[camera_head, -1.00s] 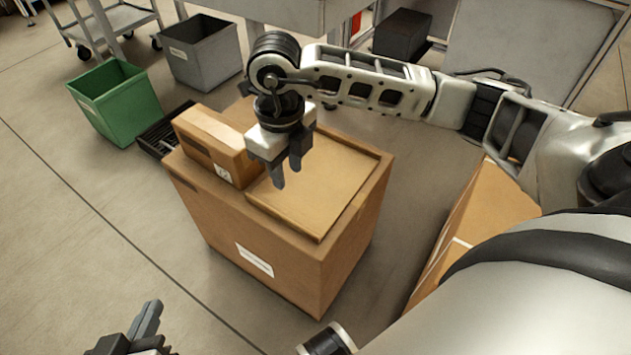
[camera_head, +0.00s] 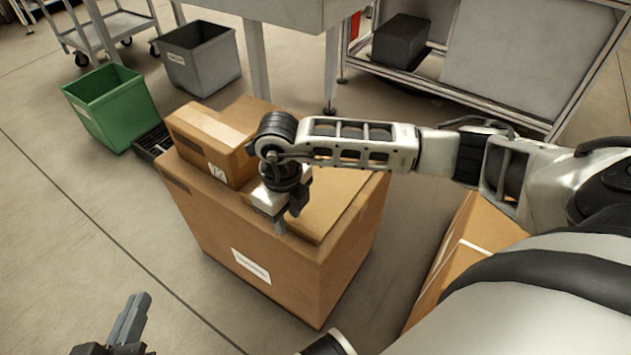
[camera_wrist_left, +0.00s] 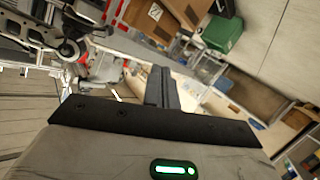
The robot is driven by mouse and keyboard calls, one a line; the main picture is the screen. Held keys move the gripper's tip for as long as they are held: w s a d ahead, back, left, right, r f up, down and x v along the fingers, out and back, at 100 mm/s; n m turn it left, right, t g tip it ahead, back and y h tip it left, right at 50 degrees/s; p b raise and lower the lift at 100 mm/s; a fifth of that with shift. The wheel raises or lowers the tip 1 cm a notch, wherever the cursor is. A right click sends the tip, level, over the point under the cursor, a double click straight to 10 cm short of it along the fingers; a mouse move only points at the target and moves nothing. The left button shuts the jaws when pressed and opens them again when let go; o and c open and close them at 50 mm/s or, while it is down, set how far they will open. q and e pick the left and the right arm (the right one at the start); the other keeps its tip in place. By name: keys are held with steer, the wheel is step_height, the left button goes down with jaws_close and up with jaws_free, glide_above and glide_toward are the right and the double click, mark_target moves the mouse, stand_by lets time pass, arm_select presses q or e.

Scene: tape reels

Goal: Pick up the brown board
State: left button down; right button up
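The brown board (camera_head: 328,208) lies flat on top of a large cardboard box (camera_head: 285,285) in the head view, partly hidden under my right arm. My right gripper (camera_head: 289,218) points down at the board's near left edge. Its two fingers look apart, with one in front of the edge; whether they touch the board I cannot tell. My left gripper (camera_head: 130,318) is low at the bottom left, away from the box. In the left wrist view its fingers (camera_wrist_left: 165,88) lie side by side with nothing between them.
A smaller taped carton (camera_head: 208,145) sits on the large box, left of the board. A green bin (camera_head: 112,108), a grey bin (camera_head: 200,62) and a black crate (camera_head: 155,143) stand behind. Another cardboard box (camera_head: 465,245) is at the right. The floor at left is clear.

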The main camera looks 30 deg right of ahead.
steer(key=shift+f, duration=0.45)
steer(key=shift+r, duration=0.1)
jaws_close()
arm_select(q)
steer(key=shift+w+d+r, duration=0.1)
steer(key=shift+w+r, duration=0.1)
steer(key=shift+r, duration=0.25)
steer(key=shift+f, duration=0.1)
